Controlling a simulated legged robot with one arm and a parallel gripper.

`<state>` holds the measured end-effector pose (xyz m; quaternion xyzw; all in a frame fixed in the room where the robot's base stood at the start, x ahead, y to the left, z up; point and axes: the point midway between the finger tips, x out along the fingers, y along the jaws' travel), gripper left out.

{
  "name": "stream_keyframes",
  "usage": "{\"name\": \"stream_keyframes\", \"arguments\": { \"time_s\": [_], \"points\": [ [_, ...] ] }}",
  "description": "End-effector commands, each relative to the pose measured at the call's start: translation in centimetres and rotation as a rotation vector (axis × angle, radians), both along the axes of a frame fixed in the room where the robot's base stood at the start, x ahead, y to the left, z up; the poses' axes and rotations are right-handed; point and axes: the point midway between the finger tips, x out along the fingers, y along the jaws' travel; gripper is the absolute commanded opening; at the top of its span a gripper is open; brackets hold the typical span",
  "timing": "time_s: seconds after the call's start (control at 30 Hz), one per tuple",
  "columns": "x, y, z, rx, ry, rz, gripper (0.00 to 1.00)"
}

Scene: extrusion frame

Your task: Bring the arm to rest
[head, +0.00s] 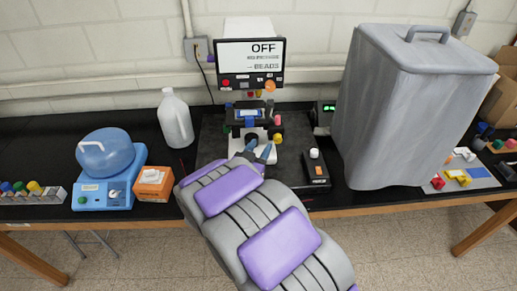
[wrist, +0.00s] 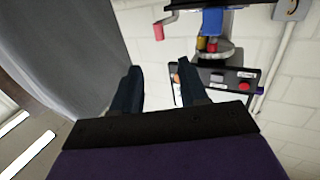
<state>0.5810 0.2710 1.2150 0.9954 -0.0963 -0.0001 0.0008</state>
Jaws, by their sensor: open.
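My arm, grey with purple pads, reaches up from the bottom of the head view toward the bench. My gripper (head: 258,151) is at its far end, in front of the machine (head: 252,65) with the "OFF" screen. In the wrist view my gripper (wrist: 159,78) shows two dark fingers spread apart with nothing between them. The machine's screen and buttons (wrist: 225,84) appear tilted and upside down beyond the right finger. In the head view the gripper overlaps the machine's lower part, and I cannot tell whether they touch.
A large grey bin (head: 405,110) stands right of the machine. A white jug (head: 175,120), a blue device (head: 105,168) and an orange box (head: 153,184) stand left. A black box with an orange button (head: 316,170) is close right of the gripper. The black bench (head: 50,150) has some bare room.

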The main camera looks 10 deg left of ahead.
Motion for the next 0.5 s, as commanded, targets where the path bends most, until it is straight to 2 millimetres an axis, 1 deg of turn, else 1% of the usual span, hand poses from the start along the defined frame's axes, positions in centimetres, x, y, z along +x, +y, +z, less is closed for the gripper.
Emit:
{"name": "stream_keyframes", "arguments": {
  "time_s": [0.4, 0.5],
  "points": [
    [0.02, -0.04, -0.02, 0.000, 0.001, 0.000, 0.43],
    [0.30, -0.20, -0.14, 0.016, 0.023, 0.010, 0.43]
  ]
}}
